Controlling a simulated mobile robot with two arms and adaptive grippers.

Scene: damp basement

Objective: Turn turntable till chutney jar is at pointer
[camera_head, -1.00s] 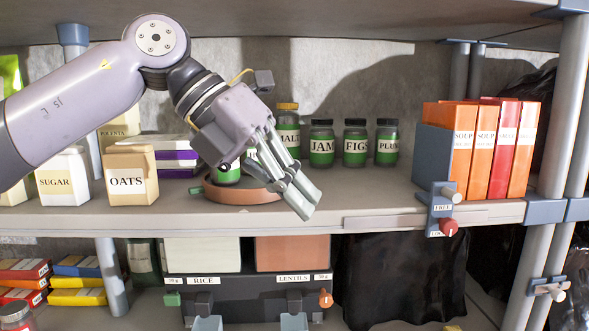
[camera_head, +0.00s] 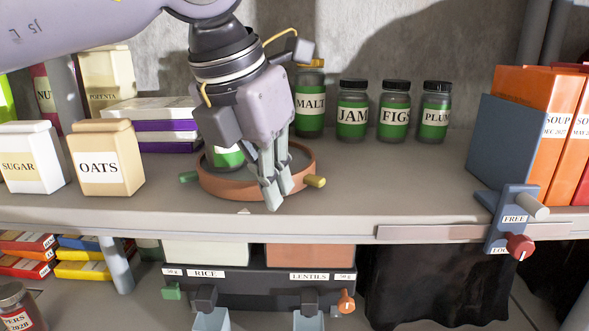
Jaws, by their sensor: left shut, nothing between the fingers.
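The turntable (camera_head: 215,189) is a round tray with a red-brown rim on the shelf. A green peg (camera_head: 188,177) sticks out at its left and a yellow peg (camera_head: 315,182) at its right. A jar with a green and white label (camera_head: 228,157) stands on it, mostly behind my gripper; its name cannot be read. No chutney label shows. A small pale mark (camera_head: 243,211), perhaps the pointer, lies in front of the turntable. My left gripper (camera_head: 275,195) is shut and empty, fingers pointing down over the turntable's front rim; contact cannot be told. My right gripper is not in view.
Jars marked MALT (camera_head: 309,102), JAM (camera_head: 352,112), FIGS (camera_head: 395,113) and PLUM (camera_head: 434,113) stand behind right. OATS (camera_head: 105,160) and SUGAR (camera_head: 33,160) containers stand left. A lever bracket (camera_head: 513,215) is at the right shelf edge. The shelf right of the turntable is clear.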

